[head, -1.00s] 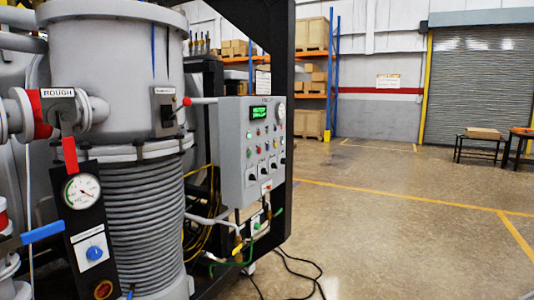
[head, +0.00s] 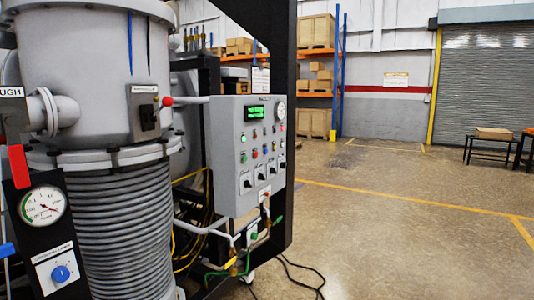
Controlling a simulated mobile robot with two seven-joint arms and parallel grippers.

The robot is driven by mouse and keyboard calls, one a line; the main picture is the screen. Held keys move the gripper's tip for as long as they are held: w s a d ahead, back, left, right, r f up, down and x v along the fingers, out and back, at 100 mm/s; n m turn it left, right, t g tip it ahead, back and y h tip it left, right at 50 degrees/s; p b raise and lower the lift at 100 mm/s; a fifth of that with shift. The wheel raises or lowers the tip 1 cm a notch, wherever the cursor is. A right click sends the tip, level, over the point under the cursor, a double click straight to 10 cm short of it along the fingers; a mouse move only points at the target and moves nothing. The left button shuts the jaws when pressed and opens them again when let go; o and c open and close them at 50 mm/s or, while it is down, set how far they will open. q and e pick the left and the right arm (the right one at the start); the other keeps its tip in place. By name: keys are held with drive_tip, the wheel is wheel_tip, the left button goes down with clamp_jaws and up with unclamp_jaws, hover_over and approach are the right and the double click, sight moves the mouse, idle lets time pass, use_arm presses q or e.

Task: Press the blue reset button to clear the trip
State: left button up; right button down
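A grey control panel (head: 228,180) stands right of the large grey furnace vessel in the head view. It has a lit green display (head: 255,113), a round gauge (head: 281,113), small coloured buttons or lamps in rows, and several dark switches below. The buttons are too small to tell surely which one is the blue reset button. A larger blue knob (head: 60,273) sits on a white plate at the lower left, under a dial gauge (head: 43,205); its label is unreadable. Neither of my grippers shows in the view.
The furnace vessel (head: 95,75) with its ribbed bellows (head: 115,225) fills the left. A red-tipped lever (head: 166,101) projects near the panel. Pipes and a black cable (head: 300,275) lie below the panel. The concrete floor (head: 400,240) to the right is clear.

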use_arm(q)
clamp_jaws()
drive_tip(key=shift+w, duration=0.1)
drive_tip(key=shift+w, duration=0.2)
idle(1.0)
